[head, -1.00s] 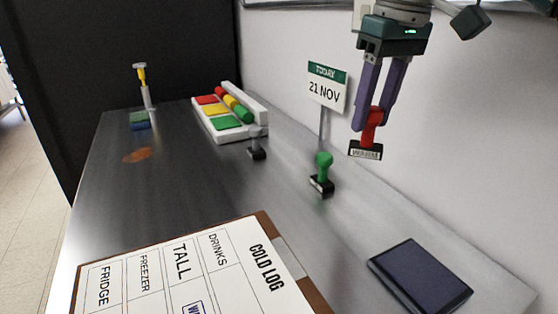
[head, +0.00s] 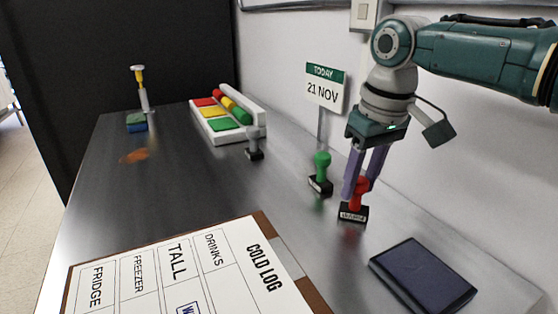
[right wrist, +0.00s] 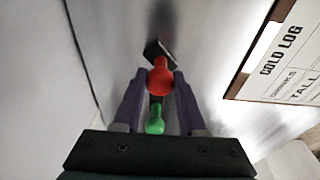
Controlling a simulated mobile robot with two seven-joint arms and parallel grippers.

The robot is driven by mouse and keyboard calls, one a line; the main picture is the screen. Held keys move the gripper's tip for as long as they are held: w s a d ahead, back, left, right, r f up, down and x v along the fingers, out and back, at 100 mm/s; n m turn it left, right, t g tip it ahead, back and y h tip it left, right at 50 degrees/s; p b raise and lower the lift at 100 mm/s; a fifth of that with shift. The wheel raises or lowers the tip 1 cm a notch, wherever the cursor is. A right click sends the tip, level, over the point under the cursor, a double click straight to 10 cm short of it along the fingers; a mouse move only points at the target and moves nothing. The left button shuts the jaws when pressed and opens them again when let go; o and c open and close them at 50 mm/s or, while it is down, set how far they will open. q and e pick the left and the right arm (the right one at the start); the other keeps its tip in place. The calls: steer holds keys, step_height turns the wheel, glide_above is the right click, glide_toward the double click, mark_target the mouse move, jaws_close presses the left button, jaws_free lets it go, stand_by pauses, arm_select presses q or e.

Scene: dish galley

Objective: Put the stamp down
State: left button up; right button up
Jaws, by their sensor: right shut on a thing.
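My right gripper (head: 361,187) points down over the steel counter, shut on the red stamp (head: 354,206). The stamp is upright, with its black base low over the counter or resting on it; I cannot tell which. Its red reflection shows just below. In the right wrist view, the red stamp (right wrist: 159,78) sits between the purple fingers of the right gripper (right wrist: 157,88). A green stamp (head: 320,174) stands on the counter to the left of the red one; it also shows in the wrist view (right wrist: 155,121). My left gripper is not in view.
A dark ink pad (head: 423,277) lies in front, at right. A clipboard (head: 180,265) fills the front left. The counter's left middle is mostly clear.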

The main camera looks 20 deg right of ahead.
steer(key=shift+f, duration=0.15)
steer(key=o, duration=1)
steer(key=shift+o, duration=0.2)
